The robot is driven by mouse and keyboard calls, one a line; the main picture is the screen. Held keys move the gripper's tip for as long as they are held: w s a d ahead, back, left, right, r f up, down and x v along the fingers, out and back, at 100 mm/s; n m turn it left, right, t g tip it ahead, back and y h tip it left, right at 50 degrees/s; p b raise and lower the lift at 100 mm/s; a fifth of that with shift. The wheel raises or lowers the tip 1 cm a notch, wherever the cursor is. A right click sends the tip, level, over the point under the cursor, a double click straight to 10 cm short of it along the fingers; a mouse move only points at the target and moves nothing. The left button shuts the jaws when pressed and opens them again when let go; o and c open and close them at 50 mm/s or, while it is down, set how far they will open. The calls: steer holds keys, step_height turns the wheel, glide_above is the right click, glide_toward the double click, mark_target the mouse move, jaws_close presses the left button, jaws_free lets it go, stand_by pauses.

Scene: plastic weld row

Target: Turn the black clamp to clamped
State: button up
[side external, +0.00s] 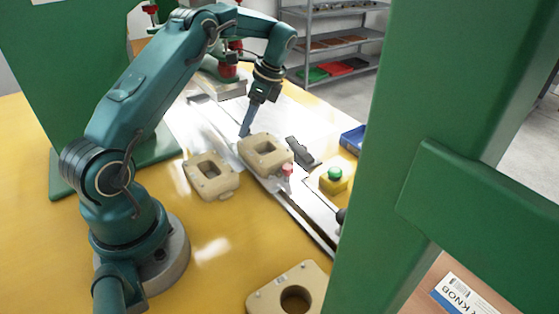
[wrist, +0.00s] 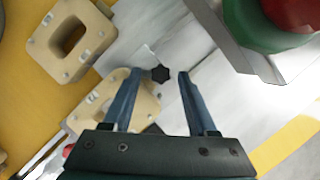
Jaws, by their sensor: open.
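A small black star-shaped knob (wrist: 160,73), which looks like the black clamp, shows in the wrist view between my fingertips, beside a tan block (wrist: 88,112) with a square opening. Its turned position cannot be read, and I cannot tell whether the fingers touch it. In the side view the knob is not clearly visible. My gripper (wrist: 158,78) is open, with one blue finger on each side of the knob. In the side view my gripper (side external: 245,130) points down just behind the same tan block (side external: 251,154), near the metal rail.
A second tan block (side external: 205,187) lies left of the rail, and a third (side external: 262,297) is at the front. A red knob (side external: 287,169), a dark grey part (side external: 300,152) and a green button (side external: 335,174) stand right of the block. A green post (side external: 400,100) blocks the right.

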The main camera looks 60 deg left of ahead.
steer(key=m, duration=0.2)
steer(key=m+t+y, duration=0.1)
steer(key=m, duration=0.1)
steer(key=m+t, duration=0.1)
steer(key=m, duration=0.1)
steer(key=shift+s+d+m, duration=0.15)
steer(key=shift+s+m, duration=0.2)
steer(key=shift+m, duration=0.05)
steer(key=s+d+r+n+t, duration=0.2)
steer(key=s+d+r+t, duration=0.15)
steer(key=d+r, duration=0.95)
steer(key=s+d+f+n+t+h, duration=0.2)
steer(key=s+d+n+t+h, duration=0.1)
steer(key=s+d+n, duration=0.6)
steer(key=s+n+h, duration=0.1)
steer(key=n, duration=0.3)
steer(key=shift+s+n, duration=0.3)
steer(key=shift+s, duration=0.1)
steer(key=shift+a, duration=0.1)
